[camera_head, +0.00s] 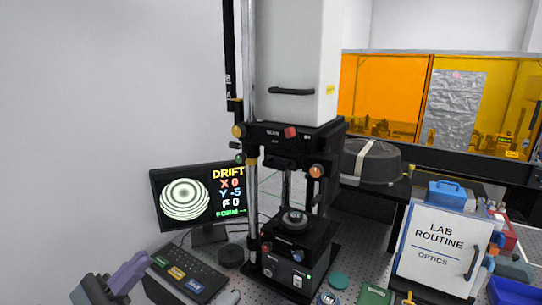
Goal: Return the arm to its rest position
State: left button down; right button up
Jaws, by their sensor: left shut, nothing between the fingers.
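My left gripper (128,274) is at the lower left corner of the head view, shut and empty. It is in front of the keyboard (188,275), which it partly overlaps in the picture, and I cannot tell the gap between them. The interferometer (290,245) stands in the middle, a tall black frame with a white upper housing (290,60). A round part (294,220) sits on its stage. The monitor (198,197) left of it shows ring fringes and the words DRIFT, X 0, Y -5, F 0. My right gripper is not in view.
A blue bin (515,291) is at the lower right edge. A round dark case (371,162) rests on a bench behind.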

pick_arm(q)
jog(key=s+d+f+n+t+y, duration=0.15)
jog(key=s+f+n+y, duration=0.25)
jog(key=f+n+y, duration=0.7)
jog(key=s+d+f+n+t+y, duration=0.1)
jog(key=s+d+f+n+y, duration=0.4)
jog(key=f+n, duration=1.25)
jog(key=s+a+f+n+g+y, duration=0.2)
jog(key=s+a+f+n+g, duration=0.1)
jog(key=s+f+n+g, duration=0.55)
jog(key=s+a+f+n+g+y, duration=0.25)
jog(key=s+f+n+g, duration=0.25)
jog(key=s+n, duration=0.55)
notch_tip(320, 180, up, 25)
jog(key=w+n+p, duration=0.2)
jog(key=p, duration=2.3)
jog(key=shift+r, duration=0.2)
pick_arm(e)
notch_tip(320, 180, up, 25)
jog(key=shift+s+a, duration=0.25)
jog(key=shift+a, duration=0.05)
pick_arm(q)
jog(key=shift+n, duration=0.25)
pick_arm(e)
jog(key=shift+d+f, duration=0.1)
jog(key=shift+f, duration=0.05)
